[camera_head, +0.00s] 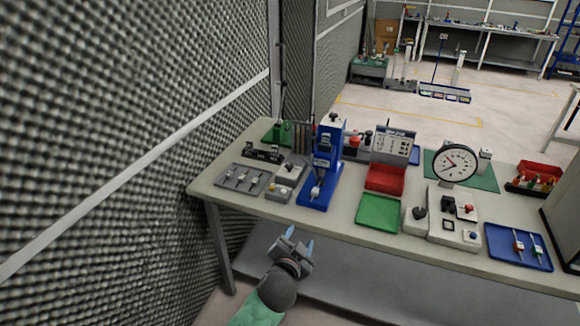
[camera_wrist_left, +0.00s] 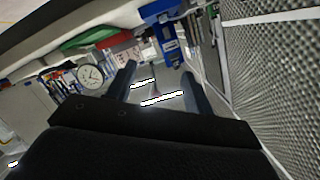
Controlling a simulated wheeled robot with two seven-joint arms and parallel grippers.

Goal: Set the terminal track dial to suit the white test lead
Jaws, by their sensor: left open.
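A blue bench press (camera_head: 322,165) stands on the left half of the workbench and also shows in the left wrist view (camera_wrist_left: 165,35). I cannot make out the terminal track dial on it. A blue tray (camera_head: 520,262) at the front right holds small coloured pieces; a red bin (camera_head: 530,188) behind it holds more. I cannot tell which is the white test lead. My left gripper (camera_head: 299,238) is open and empty, in front of the bench's front edge and apart from the press. It also shows in the left wrist view (camera_wrist_left: 158,75). My right gripper is not in view.
A grey control box (camera_head: 455,236) with knobs, a round dial gauge (camera_head: 455,162), a green tray (camera_head: 378,214) and a red tray (camera_head: 386,178) stand right of the press. A grey switch plate (camera_head: 240,180) lies left. A foam wall (camera_head: 120,140) closes off the left side.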

